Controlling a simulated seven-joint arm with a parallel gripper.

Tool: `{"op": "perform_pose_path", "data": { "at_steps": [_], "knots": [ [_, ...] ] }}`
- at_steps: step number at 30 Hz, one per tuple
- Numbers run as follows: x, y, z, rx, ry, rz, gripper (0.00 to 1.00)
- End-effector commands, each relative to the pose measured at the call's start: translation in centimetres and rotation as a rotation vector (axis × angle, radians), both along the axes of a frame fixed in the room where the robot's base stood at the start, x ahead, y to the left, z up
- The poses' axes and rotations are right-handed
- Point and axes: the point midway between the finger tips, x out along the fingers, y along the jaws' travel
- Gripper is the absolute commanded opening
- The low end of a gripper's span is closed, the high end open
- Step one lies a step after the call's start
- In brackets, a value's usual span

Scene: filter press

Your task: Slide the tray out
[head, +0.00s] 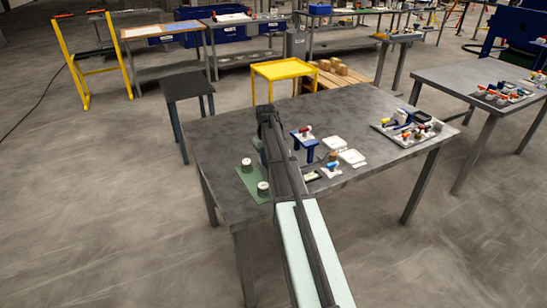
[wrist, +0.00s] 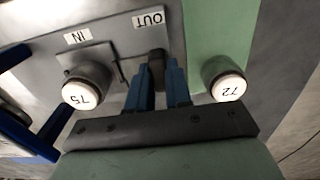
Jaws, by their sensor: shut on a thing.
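In the wrist view my gripper (wrist: 158,84) has its two blue fingers closed around a small dark upright piece, by the OUT label (wrist: 149,18). This piece looks like the tray's handle, but the fingers cover most of it. Left of the fingers, a thin grey plate (wrist: 101,51), which seems to be the tray, carries a round weight marked 75 (wrist: 86,84). An IN label (wrist: 77,37) lies at its far edge. In the head view my arm hides my fingers and the held piece.
Right of the fingers, a weight marked 72 (wrist: 224,82) stands close by on a green mat (wrist: 215,30). A blue stand (head: 306,143) rises just right of my arm, near white plates (head: 351,157). A loaded parts tray (head: 385,130) lies farther right on the table (head: 223,129).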

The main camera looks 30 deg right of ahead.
Motion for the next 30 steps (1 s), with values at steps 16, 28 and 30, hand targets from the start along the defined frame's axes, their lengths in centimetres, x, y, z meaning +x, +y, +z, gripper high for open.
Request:
{"op": "perform_pose_path", "data": {
  "at_steps": [16, 28, 30],
  "knots": [
    [0.0, 0.5, 0.0, 0.009, -0.001, 0.002, 0.45],
    [0.1, 0.3, 1.1, 0.006, -0.002, 0.001, 0.45],
    [0.1, 0.3, 1.9, 0.006, -0.002, 0.001, 0.45]
  ]
}}
